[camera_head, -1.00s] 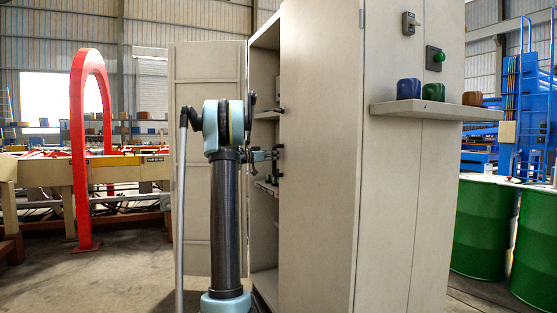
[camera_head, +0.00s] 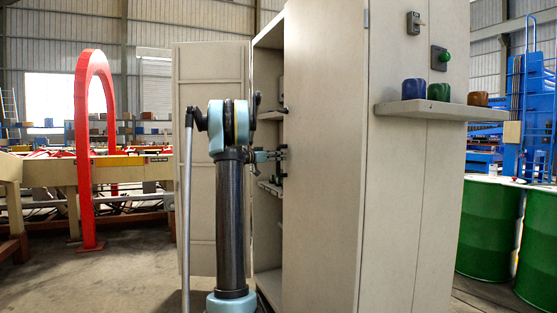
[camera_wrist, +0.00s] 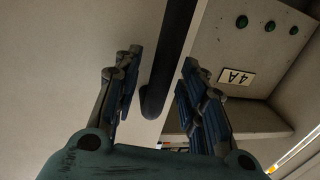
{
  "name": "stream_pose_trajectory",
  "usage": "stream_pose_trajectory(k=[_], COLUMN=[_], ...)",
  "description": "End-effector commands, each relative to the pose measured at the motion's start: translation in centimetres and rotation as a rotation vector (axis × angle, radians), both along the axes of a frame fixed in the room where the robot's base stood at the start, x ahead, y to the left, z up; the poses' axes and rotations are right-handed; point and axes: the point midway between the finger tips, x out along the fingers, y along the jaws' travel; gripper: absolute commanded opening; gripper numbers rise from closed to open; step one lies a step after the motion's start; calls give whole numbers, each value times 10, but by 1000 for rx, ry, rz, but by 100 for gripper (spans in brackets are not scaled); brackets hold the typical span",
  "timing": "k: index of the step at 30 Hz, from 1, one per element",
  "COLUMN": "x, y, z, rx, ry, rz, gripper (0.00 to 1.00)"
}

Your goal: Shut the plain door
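The pale cabinet stands open, its shelves showing. A ribbed door panel (camera_head: 212,160) stands swung out on the left of the opening, and a smooth plain panel (camera_head: 325,150) is on the right. I cannot tell for sure which one is the plain door. My gripper (camera_head: 272,157) is at the smooth panel's left edge, partly hidden. In the wrist view my gripper (camera_wrist: 155,95) is open, its fingers on either side of a dark bar handle (camera_wrist: 172,55) against a plain pale surface (camera_wrist: 70,60). I cannot tell whether they touch the bar.
A side shelf (camera_head: 440,110) holds coloured containers. Green drums (camera_head: 490,230) stand at the right, a red arch (camera_head: 82,150) at the left. Floor (camera_head: 120,280) is clear at left.

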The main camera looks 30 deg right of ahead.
Motion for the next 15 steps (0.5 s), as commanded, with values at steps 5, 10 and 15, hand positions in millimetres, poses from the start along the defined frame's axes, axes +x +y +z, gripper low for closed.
stream_pose_trajectory(k=[5,10,15], x=[-2,-5,-8], y=[32,65,91], z=[0,-1,-1], rx=[0,0,0], ry=[0,1,1], rz=[4,3,2], gripper=[38,38,38])
